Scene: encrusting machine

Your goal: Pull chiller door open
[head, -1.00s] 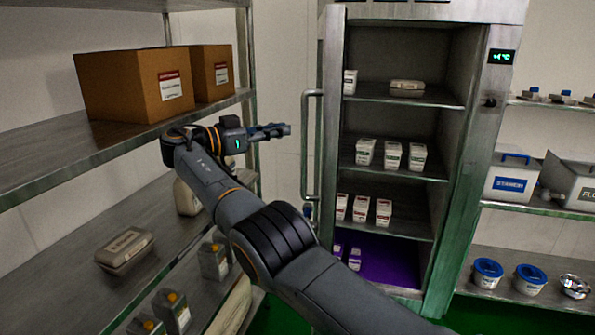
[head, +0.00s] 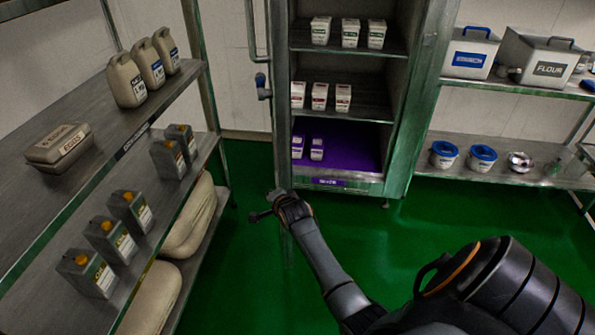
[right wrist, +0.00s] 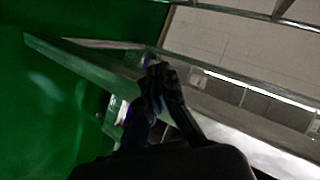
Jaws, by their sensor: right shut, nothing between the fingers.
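The chiller (head: 345,186) stands open in the head view, with its shelves exposed. Its door (head: 281,110) is swung out at the left side and seen nearly edge-on. The door's long vertical handle (head: 249,35) is on the left face. My right gripper (head: 268,207) is low, by the door's bottom end and well below the handle. Its fingers are shut and empty. In the right wrist view the closed fingers (right wrist: 155,85) lie across a grey metal panel; whether they touch it I cannot tell. My left gripper is not in view.
A metal shelf unit (head: 150,112) with jugs, cartons and sacks stands at the left. Another shelf (head: 545,180) with blue-lidded tubs and bins stands right of the chiller. The green floor (head: 240,275) is clear between them.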

